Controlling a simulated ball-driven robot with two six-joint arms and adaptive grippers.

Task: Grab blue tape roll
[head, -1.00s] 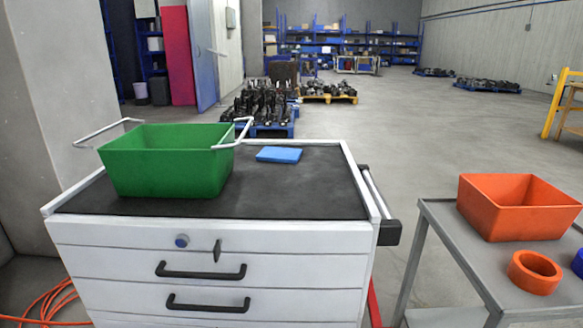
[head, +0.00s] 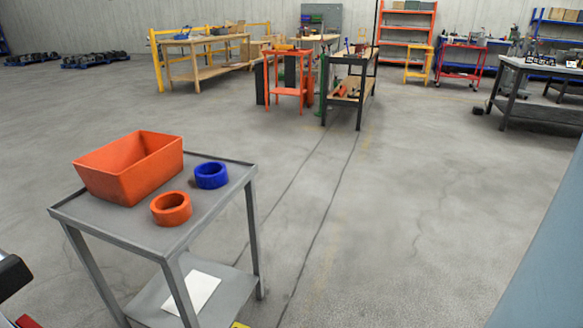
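The blue tape roll (head: 211,175) lies flat on the top of a grey metal cart (head: 206,217), close to the cart's far right edge. An orange tape roll (head: 171,208) lies just in front of it and to its left, a little apart. An orange bin (head: 131,167) stands on the left part of the same cart top.
A white sheet (head: 191,292) lies on the cart's lower shelf. The concrete floor right of the cart is clear. Workbenches (head: 352,88) and an orange stand (head: 287,80) are farther back. A blue-grey surface (head: 545,265) fills the lower right corner.

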